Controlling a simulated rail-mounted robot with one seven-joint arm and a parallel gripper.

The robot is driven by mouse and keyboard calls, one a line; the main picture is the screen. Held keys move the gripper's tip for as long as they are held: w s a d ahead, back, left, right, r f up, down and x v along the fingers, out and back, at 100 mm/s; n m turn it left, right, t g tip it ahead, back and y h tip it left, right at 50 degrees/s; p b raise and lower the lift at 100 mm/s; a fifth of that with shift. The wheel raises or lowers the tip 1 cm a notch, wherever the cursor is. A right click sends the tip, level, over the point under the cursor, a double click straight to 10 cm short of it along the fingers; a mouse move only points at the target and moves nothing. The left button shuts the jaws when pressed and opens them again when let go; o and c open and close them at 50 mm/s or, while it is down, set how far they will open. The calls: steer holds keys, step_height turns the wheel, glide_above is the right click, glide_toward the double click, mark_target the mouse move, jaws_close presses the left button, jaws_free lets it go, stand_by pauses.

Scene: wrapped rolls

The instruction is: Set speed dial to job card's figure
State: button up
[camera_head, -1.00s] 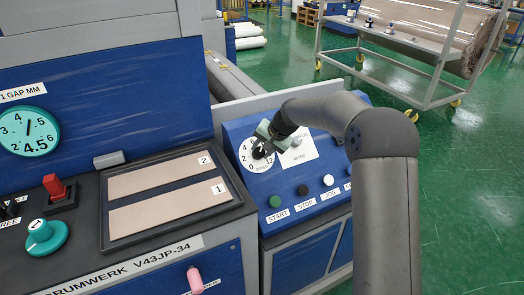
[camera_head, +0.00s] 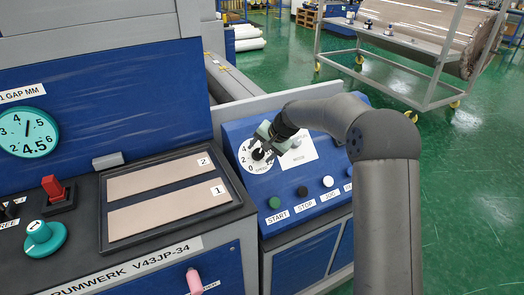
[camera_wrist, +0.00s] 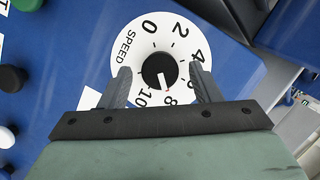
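The speed dial (camera_wrist: 147,28) is a white disc with black numbers and the word SPEED; it also shows on the blue panel in the head view (camera_head: 243,164). My gripper (camera_wrist: 166,84) is open, one finger on each side of the knob with a visible gap on both sides. In the head view my gripper (camera_head: 264,140) is at the dial and partly covers it. I cannot make out a job card with a figure.
Below the dial are START (camera_head: 275,202), STOP (camera_head: 303,190) and JOG (camera_head: 328,181) buttons. A white MODE plate (camera_head: 300,157) is right of the dial. To the left are a teal knob (camera_head: 44,238), a red switch (camera_head: 53,188) and a GAP gauge (camera_head: 28,132).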

steer(key=b+v, duration=0.1)
steer(key=v, duration=1.6)
steer(key=shift+r, duration=0.2)
steer(key=shift+s, duration=0.1)
steer(key=s+d+f+n+g+h+p, duration=0.1)
steer(key=s+d+f, duration=0.2)
steer(key=s, duration=0.9)
steer(key=s+d+f+n+g+h+p, duration=0.1)
steer(key=s+d+f+n+h, duration=0.1)
steer(key=s, duration=1.1)
steer(key=s+d+f+n+g+h+p, duration=0.1)
steer(key=s+d+f, duration=0.3)
steer(key=s, duration=0.9)
steer(key=shift+s+d+f+n+h, duration=0.2)
steer(key=shift+d+f+n+h, duration=0.15)
steer(key=shift+d+h, duration=0.3)
steer(key=shift+a, duration=0.1)
steer(key=shift+c, duration=0.4)
